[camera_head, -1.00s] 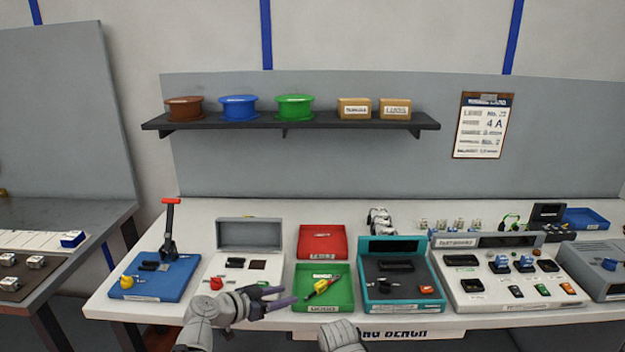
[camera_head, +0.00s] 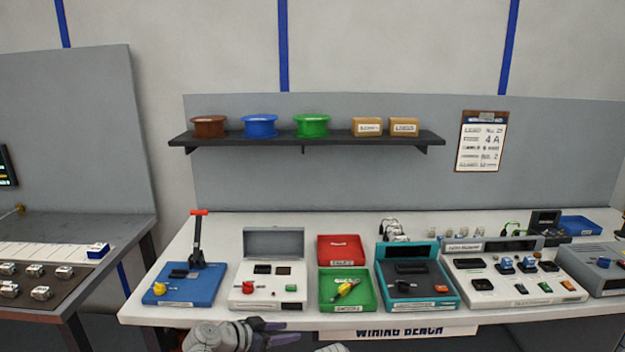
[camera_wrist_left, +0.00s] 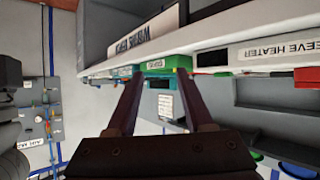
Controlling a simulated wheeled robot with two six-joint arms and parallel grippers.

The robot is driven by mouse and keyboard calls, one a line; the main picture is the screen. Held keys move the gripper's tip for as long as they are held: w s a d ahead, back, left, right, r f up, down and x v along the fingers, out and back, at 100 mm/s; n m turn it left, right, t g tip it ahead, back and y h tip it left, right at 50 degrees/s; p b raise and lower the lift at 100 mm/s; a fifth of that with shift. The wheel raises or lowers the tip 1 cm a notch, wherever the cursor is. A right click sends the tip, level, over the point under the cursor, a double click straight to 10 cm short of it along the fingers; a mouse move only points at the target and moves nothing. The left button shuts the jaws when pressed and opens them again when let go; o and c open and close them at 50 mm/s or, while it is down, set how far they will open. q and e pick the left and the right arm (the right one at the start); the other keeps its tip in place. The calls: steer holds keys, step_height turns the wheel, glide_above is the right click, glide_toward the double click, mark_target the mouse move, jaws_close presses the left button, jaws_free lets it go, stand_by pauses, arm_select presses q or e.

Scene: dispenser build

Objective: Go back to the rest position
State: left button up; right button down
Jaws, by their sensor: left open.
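My left gripper (camera_head: 284,332) is low in the head view, in front of the bench's front edge and below its top. Its two fingers are apart with nothing between them. In the left wrist view the open fingers (camera_wrist_left: 165,88) show against the bench edge, with the green tray (camera_wrist_left: 165,63) just beyond them. At the bottom of the head view a small pale part of my other arm shows; its gripper cannot be made out.
On the wiring bench (camera_head: 215,228) stand a blue lever tool (camera_head: 185,284), a white box (camera_head: 268,281), a red tray (camera_head: 341,250), a green tray (camera_head: 348,289) holding a yellow-handled tool, and a teal device (camera_head: 416,276). A grey table (camera_head: 72,228) stands at left.

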arm_select(q)
steer(key=s+d+f+n+g+y+p, duration=0.1)
steer(key=s+d+f+g+y, duration=0.15)
steer(key=s, duration=0.25)
steer(key=s+d+f+g+y+p, duration=0.1)
steer(key=s+d+f+g, duration=0.15)
steer(key=s, duration=0.25)
steer(key=s+a+f+n+g+y+p, duration=0.1)
steer(key=s+a+n+g+y+p, duration=0.1)
steer(key=s+y, duration=0.5)
steer(key=shift+s+a+f+n+g, duration=0.25)
steer(key=shift+s+a+n+g, duration=0.35)
steer(key=shift+a+n, duration=0.55)
steer(key=shift+w, duration=0.15)
